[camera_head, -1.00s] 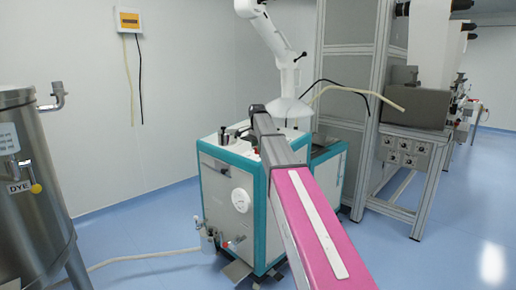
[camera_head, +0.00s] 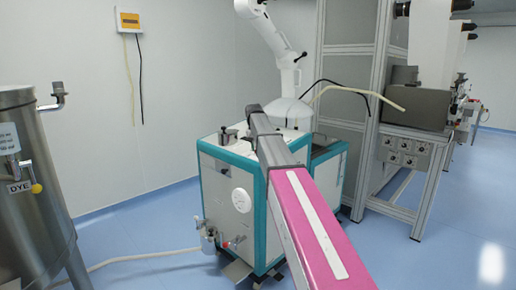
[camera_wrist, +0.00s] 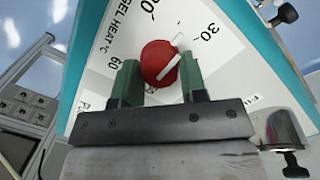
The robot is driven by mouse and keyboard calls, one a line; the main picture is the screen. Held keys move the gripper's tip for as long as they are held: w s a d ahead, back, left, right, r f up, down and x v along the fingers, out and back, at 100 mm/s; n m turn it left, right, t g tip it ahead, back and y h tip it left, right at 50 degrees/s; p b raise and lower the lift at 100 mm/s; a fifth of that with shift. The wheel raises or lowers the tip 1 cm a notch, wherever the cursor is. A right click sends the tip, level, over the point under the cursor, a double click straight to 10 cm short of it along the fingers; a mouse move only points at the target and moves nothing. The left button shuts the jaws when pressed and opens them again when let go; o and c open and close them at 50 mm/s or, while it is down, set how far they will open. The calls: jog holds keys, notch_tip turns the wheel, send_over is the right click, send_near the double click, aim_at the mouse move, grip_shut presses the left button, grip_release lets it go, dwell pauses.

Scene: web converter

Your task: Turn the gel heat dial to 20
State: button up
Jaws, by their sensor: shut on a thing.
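The gel heat dial (camera_wrist: 156,58) is a round red knob with a white pointer bar, on a white panel printed "GEL HEAT °C" in the wrist view. The bar slants to the upper right, its upper end lying between the partly cut-off number at the top edge and the "30" mark. A "60" is printed left of the knob. My gripper (camera_wrist: 158,75) has its green fingers on either side of the knob, shut on it. In the head view, my arm reaches over the white and teal machine (camera_head: 229,187) and hides the dial.
A metal pot (camera_head: 228,138) stands on the machine's top, left of my arm. A metal cylinder with a black knob (camera_wrist: 284,130) is close to my gripper's right side. A steel dye tank (camera_head: 35,215) stands at the left. Blue floor between is mostly clear.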

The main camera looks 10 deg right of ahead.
jog(key=n, duration=0.4)
jog(key=shift+n, duration=0.3)
jog(key=shift+n+h, duration=0.4)
jog(key=shift+n, duration=1.6)
jog(key=o, duration=0.9)
jog(key=shift+r, duration=0.1)
jog(key=r, duration=0.3)
jog(key=a+r, duration=0.1)
jog(key=r, duration=0.3)
jog(key=a+r, duration=0.1)
jog(key=r, duration=0.2)
jog(key=shift+a+r, duration=0.15)
jog(key=shift+r, duration=0.05)
